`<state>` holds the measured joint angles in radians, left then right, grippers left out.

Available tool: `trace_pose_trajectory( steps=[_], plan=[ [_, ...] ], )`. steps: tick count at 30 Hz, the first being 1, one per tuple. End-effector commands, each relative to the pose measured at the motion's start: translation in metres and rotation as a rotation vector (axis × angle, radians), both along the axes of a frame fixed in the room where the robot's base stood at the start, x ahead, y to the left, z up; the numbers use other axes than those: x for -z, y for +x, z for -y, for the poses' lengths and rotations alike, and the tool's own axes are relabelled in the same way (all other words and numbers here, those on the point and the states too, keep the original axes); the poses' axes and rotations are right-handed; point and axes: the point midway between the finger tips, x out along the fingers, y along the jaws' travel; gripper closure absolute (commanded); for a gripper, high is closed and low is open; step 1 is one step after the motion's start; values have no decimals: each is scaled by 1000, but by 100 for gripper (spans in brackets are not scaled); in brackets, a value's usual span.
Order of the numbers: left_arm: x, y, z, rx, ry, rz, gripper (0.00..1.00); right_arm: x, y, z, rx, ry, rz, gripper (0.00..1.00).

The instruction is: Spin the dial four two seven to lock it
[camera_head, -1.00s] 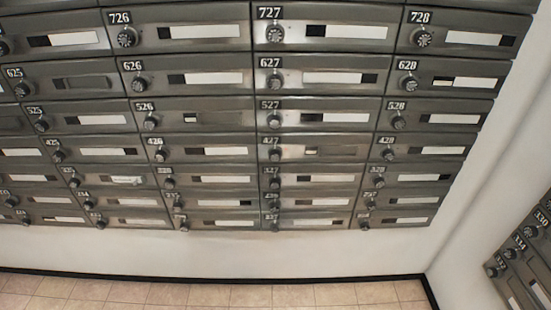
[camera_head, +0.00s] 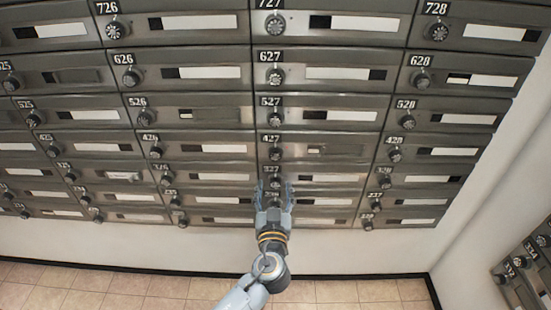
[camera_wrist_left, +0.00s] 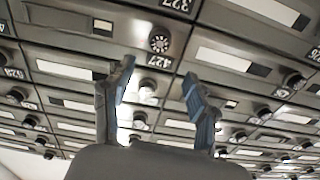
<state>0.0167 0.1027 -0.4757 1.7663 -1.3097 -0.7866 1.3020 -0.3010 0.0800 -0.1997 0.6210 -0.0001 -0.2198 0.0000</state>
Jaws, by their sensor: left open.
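Mailbox 427 (camera_head: 345,147) is in the middle column of the grey mailbox wall, with its round black dial (camera_head: 275,153) under its number label. In the left wrist view, which is turned upside down, the dial (camera_wrist_left: 159,39) shows above the 427 label, ahead of the fingers. My left gripper (camera_head: 274,186) is open and empty, its fingers pointing up, below dial 427 in the head view. In the left wrist view the gripper (camera_wrist_left: 159,72) has its two fingers well apart, with no dial held. The fingers partly hide the lower boxes of that column. My right gripper is not in view.
Rows of similar mailboxes with protruding dials surround it, such as dial 527 (camera_head: 275,119) just above. A white wall (camera_head: 480,200) stands at right, with another mailbox bank (camera_head: 530,255) beyond. Tiled floor (camera_head: 130,285) lies below.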

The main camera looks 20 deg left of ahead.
Motion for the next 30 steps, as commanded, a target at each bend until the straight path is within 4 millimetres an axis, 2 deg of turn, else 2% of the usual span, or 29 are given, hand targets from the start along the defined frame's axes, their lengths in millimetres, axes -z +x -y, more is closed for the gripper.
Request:
trace_pose_trajectory(
  steps=[1,9,15,21,30],
  plan=[
    [-5,10,-4,-2,3,1,42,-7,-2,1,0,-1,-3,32],
    [-4,65,-19,0,5,-1,42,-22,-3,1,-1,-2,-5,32],
    [-2,95,-27,0,4,-2,42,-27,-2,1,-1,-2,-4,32],
    [0,109,-31,1,2,-3,42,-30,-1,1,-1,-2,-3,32],
    [0,112,-32,1,1,-3,42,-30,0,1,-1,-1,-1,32]
  ],
)
